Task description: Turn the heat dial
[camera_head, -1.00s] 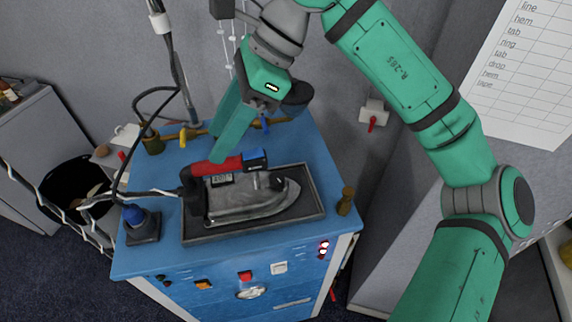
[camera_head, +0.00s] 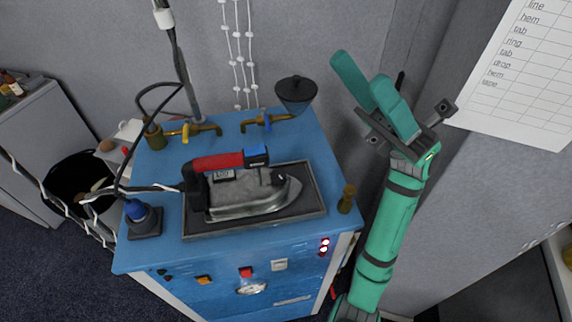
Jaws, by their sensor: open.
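A steam iron with a red handle (camera_head: 218,161) and a blue end block rests on a dark framed rest (camera_head: 312,212) on top of the blue cabinet (camera_head: 165,210). A small display shows under the handle. A pale round dial-like part (camera_head: 251,289) sits low on the cabinet's front panel; its markings are too small to read, and I cannot tell whether it is the heat dial. My gripper (camera_head: 361,67) is open and empty, to the right of the cabinet and away from the iron, its green fingers pointing up and left.
Brass valves with a yellow lever (camera_head: 185,133) and a blue lever (camera_head: 267,122) stand at the cabinet's back. A brass post (camera_head: 347,199) stands at the right edge.

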